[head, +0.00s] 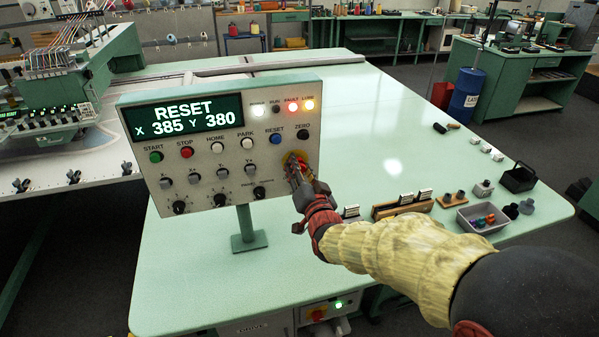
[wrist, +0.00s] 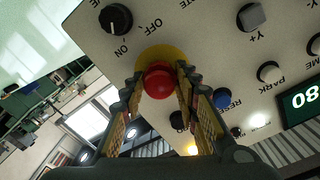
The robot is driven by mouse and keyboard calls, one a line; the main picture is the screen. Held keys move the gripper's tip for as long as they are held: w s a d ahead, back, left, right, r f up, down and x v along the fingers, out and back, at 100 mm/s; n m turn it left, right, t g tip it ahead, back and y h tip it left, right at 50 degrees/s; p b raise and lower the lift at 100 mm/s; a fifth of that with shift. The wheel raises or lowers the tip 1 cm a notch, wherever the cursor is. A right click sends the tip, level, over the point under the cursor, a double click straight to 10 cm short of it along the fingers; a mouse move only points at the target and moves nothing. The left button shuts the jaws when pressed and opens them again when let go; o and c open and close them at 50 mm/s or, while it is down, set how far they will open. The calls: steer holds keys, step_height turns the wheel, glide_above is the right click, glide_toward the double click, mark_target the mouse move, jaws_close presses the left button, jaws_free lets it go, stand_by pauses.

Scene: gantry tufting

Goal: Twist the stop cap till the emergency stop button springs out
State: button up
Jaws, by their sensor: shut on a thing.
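The emergency stop button with its round red cap (wrist: 158,80) sits on a yellow disc (wrist: 163,55) at the lower right of the control panel (head: 135,130). In the head view my gripper (head: 295,170) reaches the panel from the right and covers most of the cap. In the wrist view my gripper (wrist: 160,78) has one finger on each side of the cap and is shut on it. I cannot tell whether the button is pressed in or out. The panel's display (head: 185,117) reads RESET, X 385, Y 380.
The red fault lamp (head: 293,106) and orange lamp beside it are lit. The black ON/OFF knob (wrist: 116,19) and blue reset button (wrist: 221,98) are near my fingers. The panel stands on a post above a green table (head: 380,130). A grey tray (head: 465,222) with coloured pieces lies at right.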

stand_by(0.4)
steer(key=o, duration=1.2)
steer(key=shift+c, duration=0.2)
steer(key=shift+s, duration=0.1)
steer(key=v, duration=1.1)
steer(key=shift+s, duration=0.4)
steer(key=shift+d, duration=0.15)
